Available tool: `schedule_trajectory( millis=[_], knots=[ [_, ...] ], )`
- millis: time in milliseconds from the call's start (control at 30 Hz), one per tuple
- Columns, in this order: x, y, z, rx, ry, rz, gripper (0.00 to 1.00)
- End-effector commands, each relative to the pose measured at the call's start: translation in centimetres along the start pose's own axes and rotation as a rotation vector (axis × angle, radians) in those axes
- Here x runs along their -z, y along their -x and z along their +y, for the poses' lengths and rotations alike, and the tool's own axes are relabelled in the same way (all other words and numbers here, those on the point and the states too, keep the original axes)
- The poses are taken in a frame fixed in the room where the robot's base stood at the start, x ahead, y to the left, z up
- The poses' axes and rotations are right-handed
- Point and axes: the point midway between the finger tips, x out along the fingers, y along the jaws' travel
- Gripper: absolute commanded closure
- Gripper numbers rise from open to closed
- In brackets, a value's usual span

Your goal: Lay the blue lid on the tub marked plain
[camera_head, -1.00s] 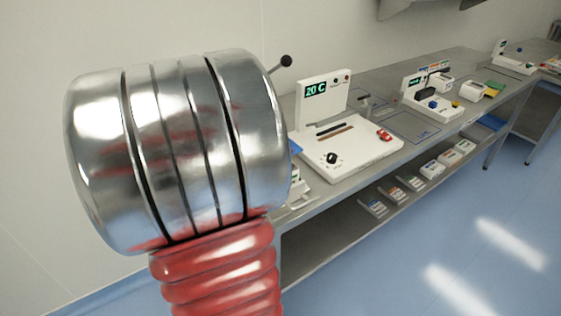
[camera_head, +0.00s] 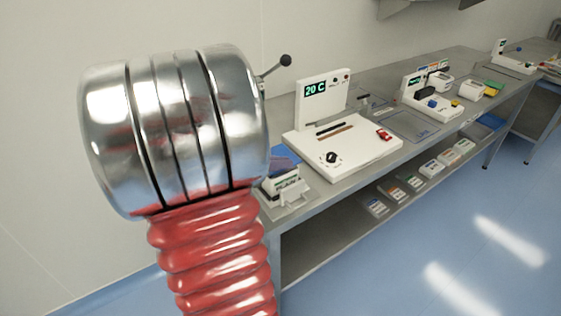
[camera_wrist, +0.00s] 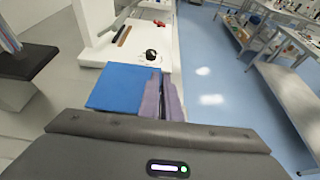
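A flat blue lid (camera_wrist: 116,88) lies at the near end of the bench in the wrist view. Its blue surface also shows beside my arm in the head view (camera_head: 283,156). In the wrist view my gripper (camera_wrist: 162,97) has two purple-grey finger-like parts close together at the lid's right edge; I cannot tell whether they grip it. In the head view the gripper is hidden behind my arm. A small white tub-like container (camera_head: 284,190) with a dark-lettered label stands at the bench's near end; the label is unreadable, so I cannot tell which tub is marked plain.
A white machine (camera_head: 345,145) with a "20 C" display stands just beyond the lid on the grey bench (camera_head: 330,187). Further along is another white device (camera_head: 432,104). Several small boxes (camera_head: 430,168) sit on the lower shelf. The blue floor is open at right.

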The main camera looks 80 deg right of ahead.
Motion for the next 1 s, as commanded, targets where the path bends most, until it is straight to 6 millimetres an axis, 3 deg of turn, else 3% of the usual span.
schedule_trajectory(
  millis=[367,633,1000],
  knots=[
    [0.62,-0.24,0.01,0.0,0.0,0.0,1.0],
    [0.6,-0.23,0.01,0.0,0.001,0.0,0.79],
    [0.27,-0.09,0.03,-0.001,0.0,0.0,0.77]
  ],
)
